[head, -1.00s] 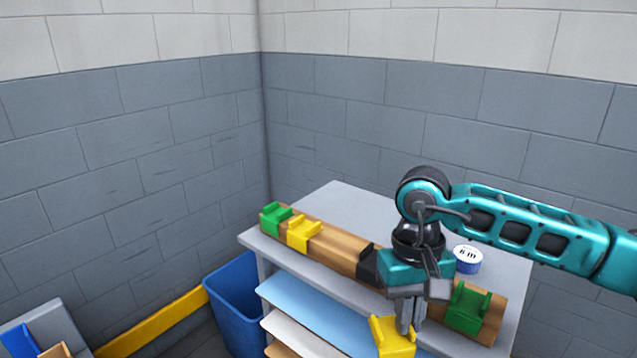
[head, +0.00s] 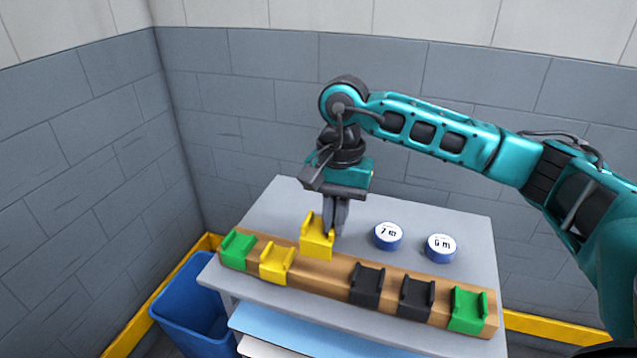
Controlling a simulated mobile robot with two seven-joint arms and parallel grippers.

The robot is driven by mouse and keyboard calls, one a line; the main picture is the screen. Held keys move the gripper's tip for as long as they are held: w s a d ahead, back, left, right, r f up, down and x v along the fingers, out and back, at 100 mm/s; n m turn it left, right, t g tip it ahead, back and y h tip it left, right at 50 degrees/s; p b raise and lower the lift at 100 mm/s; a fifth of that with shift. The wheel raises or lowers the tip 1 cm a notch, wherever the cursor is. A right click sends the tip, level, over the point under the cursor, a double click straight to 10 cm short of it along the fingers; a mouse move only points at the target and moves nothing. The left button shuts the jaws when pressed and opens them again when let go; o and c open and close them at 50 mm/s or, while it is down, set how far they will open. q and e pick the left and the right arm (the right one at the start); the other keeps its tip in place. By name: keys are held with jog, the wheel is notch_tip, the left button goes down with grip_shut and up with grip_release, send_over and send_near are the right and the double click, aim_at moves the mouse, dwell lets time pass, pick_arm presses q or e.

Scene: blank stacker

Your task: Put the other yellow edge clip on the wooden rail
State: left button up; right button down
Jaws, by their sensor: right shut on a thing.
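My right gripper (head: 334,224) points down and is shut on a yellow edge clip (head: 318,241). The held clip is upright and appears slightly above the back edge of the wooden rail (head: 325,275), over the bare stretch between the other yellow clip and the black clips. The other yellow edge clip (head: 277,262) sits on the rail towards its left end. The underside of the held clip is hidden, so I cannot tell if it touches the rail. My left gripper is out of view.
On the rail are green clips at the left end (head: 238,248) and right end (head: 468,309), and black clips (head: 367,284) (head: 417,297). Two blue-and-white round tins (head: 388,236) (head: 440,248) stand behind on the grey table (head: 270,213). A blue bin (head: 190,310) stands at lower left.

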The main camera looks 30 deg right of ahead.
jog(key=shift+d, duration=0.1)
jog(key=shift+s+f, duration=0.15)
jog(key=shift+f, duration=0.15)
jog(key=shift+f+b, duration=0.45)
jog(key=shift+f, duration=0.1)
jog(key=shift+f+b, duration=1.05)
jog(key=shift+f, duration=0.95)
notch_tip(320, 180, down, 4)
jog(key=b, duration=0.3)
jog(key=shift+r+b, duration=0.1)
jog(key=shift+b, duration=0.2)
jog(key=shift+f+b, duration=0.35)
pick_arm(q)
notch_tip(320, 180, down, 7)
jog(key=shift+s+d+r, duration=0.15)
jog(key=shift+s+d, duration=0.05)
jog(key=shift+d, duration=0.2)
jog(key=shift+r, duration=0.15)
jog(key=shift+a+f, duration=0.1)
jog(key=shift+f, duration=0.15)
pick_arm(e)
jog(key=shift+f, duration=0.15)
